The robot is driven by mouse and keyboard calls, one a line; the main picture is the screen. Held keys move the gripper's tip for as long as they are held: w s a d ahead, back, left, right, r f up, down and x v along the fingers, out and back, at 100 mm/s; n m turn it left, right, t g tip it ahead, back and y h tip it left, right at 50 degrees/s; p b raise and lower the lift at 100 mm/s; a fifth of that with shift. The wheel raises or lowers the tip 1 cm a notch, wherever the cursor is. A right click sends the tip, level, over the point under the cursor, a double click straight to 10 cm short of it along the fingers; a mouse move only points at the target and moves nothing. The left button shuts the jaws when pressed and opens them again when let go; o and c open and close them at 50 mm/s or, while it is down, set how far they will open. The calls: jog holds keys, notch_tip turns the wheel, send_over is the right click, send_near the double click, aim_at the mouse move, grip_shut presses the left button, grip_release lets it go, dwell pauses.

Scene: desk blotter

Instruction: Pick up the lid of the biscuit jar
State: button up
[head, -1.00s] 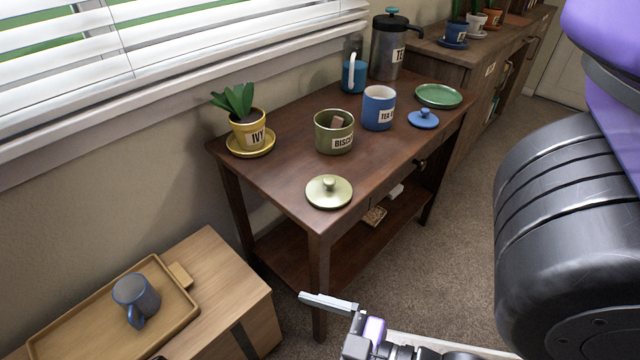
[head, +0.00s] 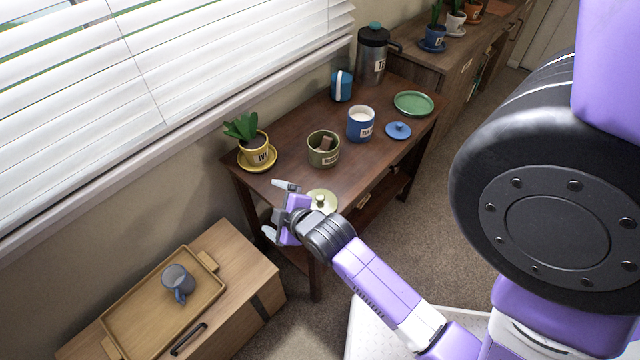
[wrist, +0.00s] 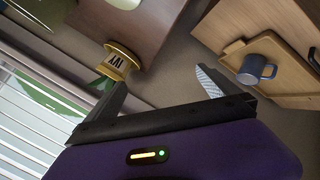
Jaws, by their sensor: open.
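The biscuit jar (head: 323,152) is an olive-green pot on the dark wooden table, uncovered, with a brown piece showing inside. Its lid (head: 324,199), olive with a round knob, lies apart from the jar near the table's front corner, partly hidden behind my wrist. My gripper (head: 275,209) is open and empty, just left of the lid, with its fingers pointing left, away from it. In the wrist view my gripper's two fingers (wrist: 160,88) are spread, with neither the jar nor the lid visible between them.
A yellow ivy pot (head: 257,150) stands on a saucer at the table's left. A blue tea jar (head: 360,124), its blue lid (head: 398,130) and a green plate (head: 413,103) are farther back. A low cabinet holds a wooden tray (head: 140,318) with a blue-grey mug (head: 178,283).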

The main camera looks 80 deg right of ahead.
jog(key=d+r+n+g+p, duration=0.2)
jog(key=d+r+p, duration=0.2)
jog(key=d, duration=0.1)
jog(key=n+g+y+p, duration=0.6)
jog(key=n+g+p, duration=0.1)
jog(key=n+p, duration=0.15)
send_over(320, 197)
jog(key=w+b, duration=0.1)
jog(key=shift+a+r+n, duration=0.1)
jog(key=shift+r+n, duration=0.1)
jog(key=shift+n, duration=0.25)
jog(key=shift+s+a+f, duration=0.1)
jog(key=shift+a+f, duration=0.05)
jog(key=shift+s+f, duration=0.1)
jog(key=shift+f, duration=0.15)
jog(key=f, duration=0.7)
jog(key=shift+s+d+f+p, duration=0.1)
jog(key=shift+s+d+p, duration=0.2)
jog(key=c, duration=1.1)
jog(key=shift+c, duration=0.2)
